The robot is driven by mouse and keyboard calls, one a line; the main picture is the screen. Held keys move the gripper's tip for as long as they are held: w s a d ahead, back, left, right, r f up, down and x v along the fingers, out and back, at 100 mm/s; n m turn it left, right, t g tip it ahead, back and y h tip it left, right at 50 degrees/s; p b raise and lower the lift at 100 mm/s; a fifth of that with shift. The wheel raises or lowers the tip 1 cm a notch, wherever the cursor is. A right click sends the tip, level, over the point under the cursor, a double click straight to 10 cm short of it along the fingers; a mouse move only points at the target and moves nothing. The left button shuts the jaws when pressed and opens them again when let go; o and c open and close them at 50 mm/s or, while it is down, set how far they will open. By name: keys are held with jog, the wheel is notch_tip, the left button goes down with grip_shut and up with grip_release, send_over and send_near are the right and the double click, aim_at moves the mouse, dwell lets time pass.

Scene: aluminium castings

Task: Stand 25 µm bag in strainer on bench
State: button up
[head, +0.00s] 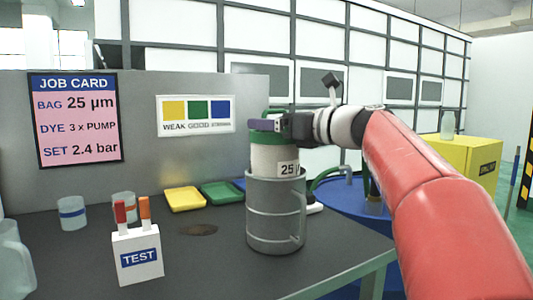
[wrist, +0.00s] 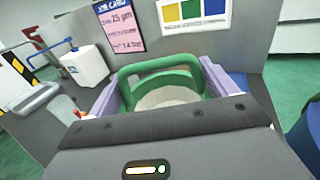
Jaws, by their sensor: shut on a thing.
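The 25 µm bag (head: 268,158) is white with a green rim and a label reading "25". It is upright, with its lower part hidden inside the grey metal strainer (head: 265,215) on the bench (head: 200,265). Whether the bag touches the strainer's bottom is hidden. My gripper (head: 262,126) is shut on the bag at its green top, above the strainer. In the wrist view, the purple fingers of my gripper (wrist: 160,82) lie on either side of the bag's green rim and handle (wrist: 155,66), and the pale inside of the bag shows.
A white TEST box (head: 137,255) with red and orange tubes stands left of the strainer. Yellow (head: 185,199) and green (head: 221,193) trays lie behind, before a grey panel with a job card (head: 76,118). A blue drum (head: 350,205) is at right.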

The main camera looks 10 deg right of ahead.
aim_at(276, 148)
jog(key=shift+f, duration=0.5)
jog(key=shift+w+d+f, duration=0.1)
jog(key=shift+w+f, duration=0.05)
jog(key=shift+f, duration=0.05)
notch_tip(276, 148, down, 4)
jog(key=b, duration=0.4)
jog(key=shift+f+b, duration=0.1)
jog(key=shift+b, duration=0.3)
jog(key=shift+r, duration=0.2)
jog(key=shift+f, duration=0.15)
jog(key=o, duration=1.4)
jog(key=shift+o, duration=0.2)
